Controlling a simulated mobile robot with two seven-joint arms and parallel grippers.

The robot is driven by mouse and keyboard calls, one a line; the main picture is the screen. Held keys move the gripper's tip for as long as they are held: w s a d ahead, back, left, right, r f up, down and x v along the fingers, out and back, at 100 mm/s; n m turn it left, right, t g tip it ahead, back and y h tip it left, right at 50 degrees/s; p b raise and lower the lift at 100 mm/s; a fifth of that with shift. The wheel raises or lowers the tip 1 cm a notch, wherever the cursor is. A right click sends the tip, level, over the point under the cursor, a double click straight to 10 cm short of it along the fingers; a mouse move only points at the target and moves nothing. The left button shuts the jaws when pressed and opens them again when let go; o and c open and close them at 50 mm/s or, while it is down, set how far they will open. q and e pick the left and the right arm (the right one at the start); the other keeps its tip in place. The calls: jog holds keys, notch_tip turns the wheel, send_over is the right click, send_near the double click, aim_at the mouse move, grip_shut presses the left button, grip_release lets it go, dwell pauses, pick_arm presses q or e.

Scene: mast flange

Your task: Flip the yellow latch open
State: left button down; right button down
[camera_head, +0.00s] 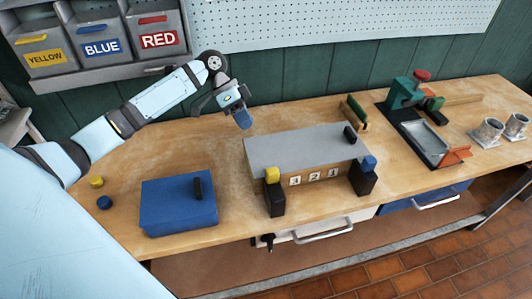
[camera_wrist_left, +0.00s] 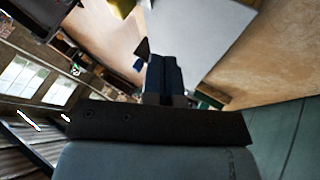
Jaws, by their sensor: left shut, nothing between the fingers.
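The yellow latch (camera_head: 272,174) sits at the front left corner of a wooden box with a grey lid (camera_head: 300,148), above a black post. A blue latch (camera_head: 369,163) is at the box's front right corner. My left gripper (camera_head: 244,119) is above the table behind the box's back left corner, apart from the yellow latch. Its dark blue fingers (camera_wrist_left: 165,75) are shut with nothing between them in the left wrist view. The grey lid (camera_wrist_left: 210,35) also shows there. My right gripper is not in view.
A blue box (camera_head: 178,207) with a black handle stands left of the wooden box. Yellow (camera_head: 97,182) and blue (camera_head: 105,202) round pieces lie at the left. A green and red fixture (camera_head: 410,95) and metal cups (camera_head: 487,132) stand at the right. Labelled bins (camera_head: 100,45) hang behind.

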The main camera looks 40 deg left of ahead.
aim_at(263, 161)
pick_arm(q)
jog(key=p+x, duration=0.1)
jog(key=x, duration=0.8)
jog(key=shift+s+d+f, duration=0.2)
jog(key=shift+d, duration=0.2)
jog(key=shift+s+d+p, duration=0.4)
jog(key=shift+s+d, duration=0.65)
jog(key=shift+d, duration=0.2)
jog(key=shift+s+d+f, duration=0.1)
jog(key=shift+s+d, duration=0.15)
jog(key=shift+d, duration=0.05)
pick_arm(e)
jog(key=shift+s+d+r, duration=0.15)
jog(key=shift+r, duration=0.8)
